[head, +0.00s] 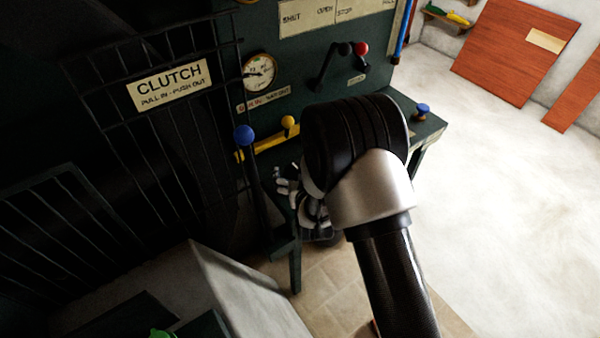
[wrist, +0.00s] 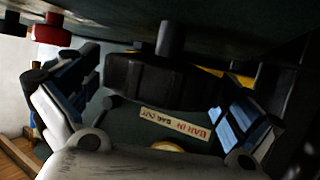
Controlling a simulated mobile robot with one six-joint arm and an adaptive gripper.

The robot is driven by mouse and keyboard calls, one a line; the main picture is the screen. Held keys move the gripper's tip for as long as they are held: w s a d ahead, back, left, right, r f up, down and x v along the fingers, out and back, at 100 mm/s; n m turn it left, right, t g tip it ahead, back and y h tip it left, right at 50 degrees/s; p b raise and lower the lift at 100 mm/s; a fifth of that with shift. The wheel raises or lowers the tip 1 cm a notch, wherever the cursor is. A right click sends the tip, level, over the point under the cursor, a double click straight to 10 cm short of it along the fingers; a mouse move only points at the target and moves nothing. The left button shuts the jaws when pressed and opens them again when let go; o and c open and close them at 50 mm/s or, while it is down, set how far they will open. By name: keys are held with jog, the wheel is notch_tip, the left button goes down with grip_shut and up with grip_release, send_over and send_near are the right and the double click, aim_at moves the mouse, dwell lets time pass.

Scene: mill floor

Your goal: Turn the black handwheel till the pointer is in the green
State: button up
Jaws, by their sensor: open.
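The black handwheel is not plain in the head view, where my arm covers part of the panel. In the wrist view a thick black shape on a short shaft, likely the handwheel (wrist: 150,82), lies between my open fingers. I cannot tell if they touch it. My gripper (wrist: 166,84) is partly hidden behind my arm in the head view (head: 290,188), low in front of the panel. The round dial (head: 259,71) has a pale face and brass rim. Its pointer is too small to place against any green band.
The green panel (head: 300,60) carries a black crank (head: 326,66), a red knob (head: 362,48) and a yellow lever (head: 272,142). A blue-knobbed lever (head: 244,134) stands left of my gripper. A dark barred guard with a CLUTCH sign (head: 170,84) is further left. Open floor lies right.

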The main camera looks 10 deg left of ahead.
jog(key=shift+c, duration=0.2)
jog(key=c, duration=1)
jog(key=shift+o, duration=0.2)
jog(key=n+g+y, duration=0.3)
jog(key=n+y, duration=0.1)
jog(key=shift+d+n+y, duration=0.1)
jog(key=shift+n+y, duration=0.3)
jog(key=n+g+y+p, duration=0.2)
jog(key=n+g+y, duration=0.1)
jog(key=n+g, duration=0.2)
jog(key=shift+r, duration=0.1)
jog(key=n+g, duration=0.2)
jog(key=n+g+y, duration=0.1)
jog(key=n+g, duration=0.1)
jog(key=g, duration=0.1)
jog(key=shift+s+a+f+n+g+b, duration=0.2)
jog(key=shift+n+g+b, duration=0.1)
jog(key=shift+n+b, duration=0.1)
jog(key=shift+s+n+g+h+b, duration=0.1)
jog(key=shift+n+g+h+b, duration=0.45)
jog(key=shift+n+g, duration=1.2)
jog(key=shift+r+g, duration=0.15)
jog(key=shift+g, duration=0.3)
